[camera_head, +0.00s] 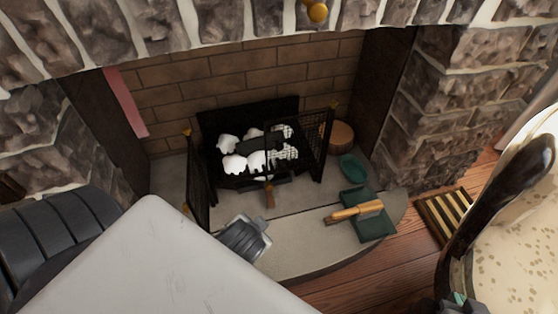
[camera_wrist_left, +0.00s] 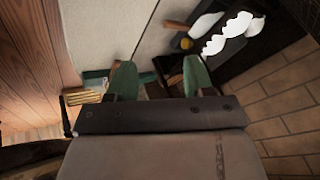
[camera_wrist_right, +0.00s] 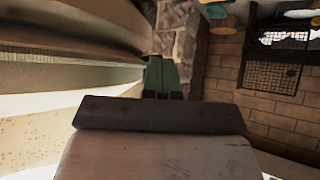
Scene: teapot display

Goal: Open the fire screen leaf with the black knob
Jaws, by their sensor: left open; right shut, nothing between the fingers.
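The fire screen stands in front of the fireplace. Its left leaf (camera_head: 199,188) is seen nearly edge-on, and its right leaf (camera_head: 312,150) is a black mesh panel angled beside the grate; a mesh panel also shows in the right wrist view (camera_wrist_right: 270,76). My right gripper (camera_head: 460,298) is shut and empty at bottom right, away from the screen.
White logs (camera_head: 257,160) lie on the black grate. A brush (camera_head: 355,212) lies on a green dustpan (camera_head: 380,228) on the hearth. A cream speckled armchair (camera_head: 520,235) is on the right, close to my right gripper. Stone walls flank the opening.

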